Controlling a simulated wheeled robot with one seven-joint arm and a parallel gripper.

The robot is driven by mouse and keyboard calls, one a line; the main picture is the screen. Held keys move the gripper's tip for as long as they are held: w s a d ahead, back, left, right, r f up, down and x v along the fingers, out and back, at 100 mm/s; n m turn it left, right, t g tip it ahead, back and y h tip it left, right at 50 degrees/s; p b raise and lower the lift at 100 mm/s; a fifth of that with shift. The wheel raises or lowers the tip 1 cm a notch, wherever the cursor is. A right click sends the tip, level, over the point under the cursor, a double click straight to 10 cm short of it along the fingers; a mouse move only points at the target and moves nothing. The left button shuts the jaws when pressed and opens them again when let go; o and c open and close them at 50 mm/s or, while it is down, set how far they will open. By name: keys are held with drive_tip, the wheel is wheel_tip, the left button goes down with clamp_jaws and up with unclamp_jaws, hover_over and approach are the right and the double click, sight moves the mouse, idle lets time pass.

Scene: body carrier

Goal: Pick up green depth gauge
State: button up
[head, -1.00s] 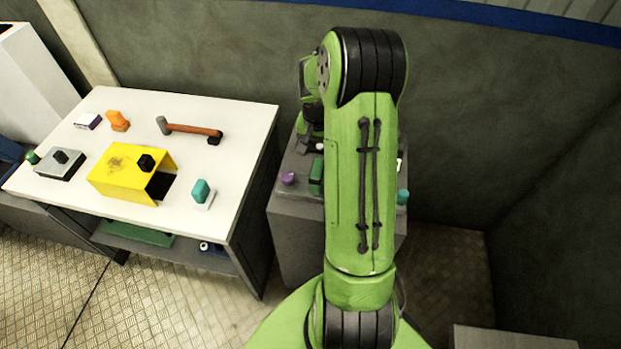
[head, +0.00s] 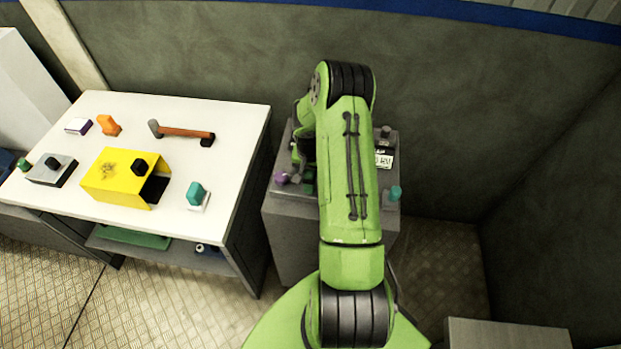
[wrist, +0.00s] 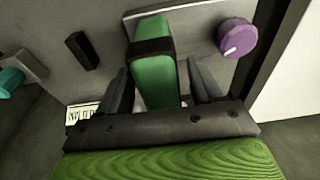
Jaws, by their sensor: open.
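The green depth gauge (wrist: 155,72) is a green block with a dark band around it, seen in the wrist view between the two fingers of my gripper (wrist: 162,85). It seems to stand on a light plate (wrist: 190,22) on a grey cabinet top. My gripper is open, with one dark finger on each side of the gauge and a visible gap to each. In the head view a small part of the gauge (head: 309,184) shows beside my arm, which hides the rest and my fingertips.
A purple knob (wrist: 237,37) stands close to the right of the gauge in the wrist view. A dark block (wrist: 83,50), a teal piece (wrist: 10,80) and a lettered label (wrist: 82,115) lie to the left. A white table (head: 235,125) with several objects stands left of the cabinet (head: 290,235).

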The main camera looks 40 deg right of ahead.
drive_tip(key=shift+f+b, duration=0.3)
drive_tip(key=shift+b, duration=0.2)
idle(0.3)
clamp_jaws()
